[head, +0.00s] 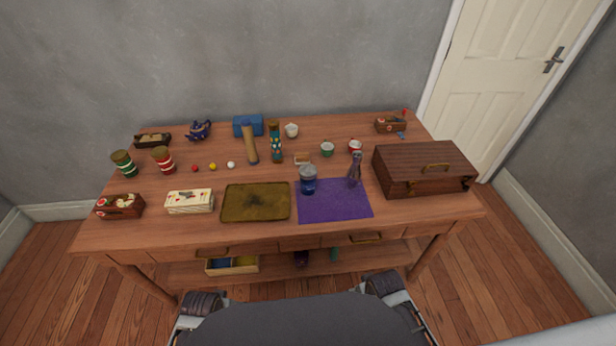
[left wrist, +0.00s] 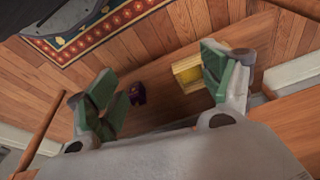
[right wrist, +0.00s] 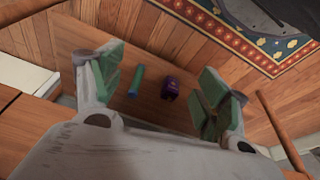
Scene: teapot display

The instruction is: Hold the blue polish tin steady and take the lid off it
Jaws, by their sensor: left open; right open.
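The blue tin (head: 309,186) stands upright at the left back corner of a purple cloth (head: 335,208) on the table. My left gripper (left wrist: 158,75) is open and empty in the left wrist view, above the floor and the table's lower shelf. My right gripper (right wrist: 160,75) is open and empty in the right wrist view, over the same low area. Neither gripper is near the tin, and the tin is not in either wrist view. The head view shows only parts of my arms at the bottom edge.
A brown tray (head: 256,215) lies left of the cloth. A wooden chest (head: 422,170) stands right of it. A grey bottle-like item (head: 354,169) stands at the cloth's back right. Cups, striped canisters and boxes fill the back and left. The front strip of the table (head: 270,233) is clear.

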